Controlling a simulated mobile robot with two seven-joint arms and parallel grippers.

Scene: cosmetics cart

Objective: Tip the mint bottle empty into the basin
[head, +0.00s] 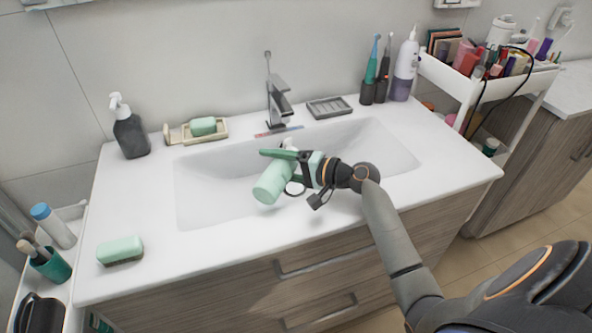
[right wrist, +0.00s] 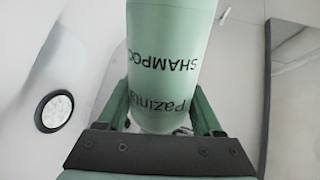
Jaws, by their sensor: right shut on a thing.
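The mint bottle (head: 270,186) is in my right gripper (head: 284,168), over the basin (head: 205,190). It is tilted in the head view, with its broad end toward the lower left. The fingers partly hide its upper part, and I cannot tell whether anything flows out. In the right wrist view the bottle (right wrist: 172,60) stands between the two green fingers (right wrist: 165,112), its shampoo lettering upside down. My right gripper is shut on it. My left gripper is not in view.
The faucet (head: 278,100) stands behind the basin. A dark pump bottle (head: 131,135), a green soap (head: 203,126) in a dish and a mint block (head: 120,250) sit on the counter. A loaded cart (head: 465,85) is beyond.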

